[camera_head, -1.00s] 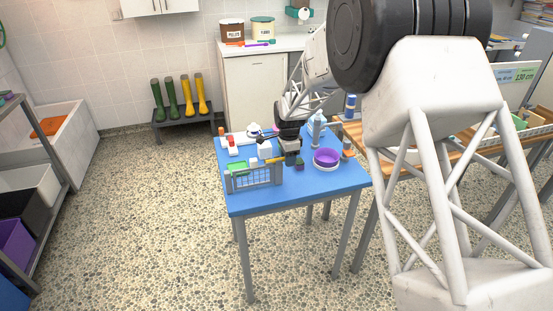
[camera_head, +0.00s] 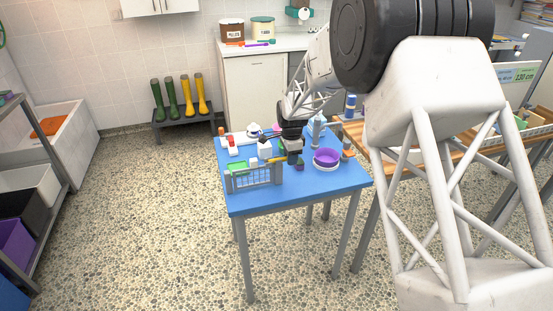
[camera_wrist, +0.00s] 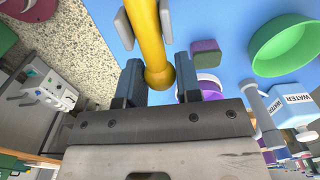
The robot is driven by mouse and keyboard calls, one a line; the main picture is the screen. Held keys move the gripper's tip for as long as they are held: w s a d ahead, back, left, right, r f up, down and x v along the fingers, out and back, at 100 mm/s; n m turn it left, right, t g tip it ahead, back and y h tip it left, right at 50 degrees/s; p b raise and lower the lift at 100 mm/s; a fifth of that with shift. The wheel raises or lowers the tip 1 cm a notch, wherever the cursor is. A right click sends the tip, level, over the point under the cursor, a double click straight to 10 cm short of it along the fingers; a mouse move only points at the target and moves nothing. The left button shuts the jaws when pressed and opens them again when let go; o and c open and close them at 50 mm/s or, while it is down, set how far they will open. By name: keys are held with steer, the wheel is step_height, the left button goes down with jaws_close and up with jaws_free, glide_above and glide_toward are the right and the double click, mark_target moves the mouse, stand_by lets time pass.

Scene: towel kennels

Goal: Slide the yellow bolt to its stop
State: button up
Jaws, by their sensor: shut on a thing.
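The yellow bolt (camera_wrist: 151,38) runs from the top edge down the middle of the wrist view, passing between grey guides, and ends in a rounded knob between my fingers. My gripper (camera_wrist: 160,80) is shut on the knob end of the bolt. In the head view the bolt (camera_head: 276,160) is a short yellow bar at the top right of the small grey barred gate (camera_head: 262,177) on the blue table. My gripper (camera_head: 290,160) is at the bolt's right end. The bolt's far end and its stop cannot be made out.
A purple bowl (camera_head: 326,157) stands right of my gripper on the blue table (camera_head: 300,190). The wrist view shows a green bowl (camera_wrist: 283,45), a purple and green block (camera_wrist: 205,52) and a water bottle (camera_wrist: 292,108). The table's front right is clear.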

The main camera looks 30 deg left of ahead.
steer(key=shift+w+d, duration=0.9)
stand_by(0.5)
steer(key=o, duration=1.3)
steer(key=shift+r, duration=0.15)
steer(key=shift+r, duration=4.9)
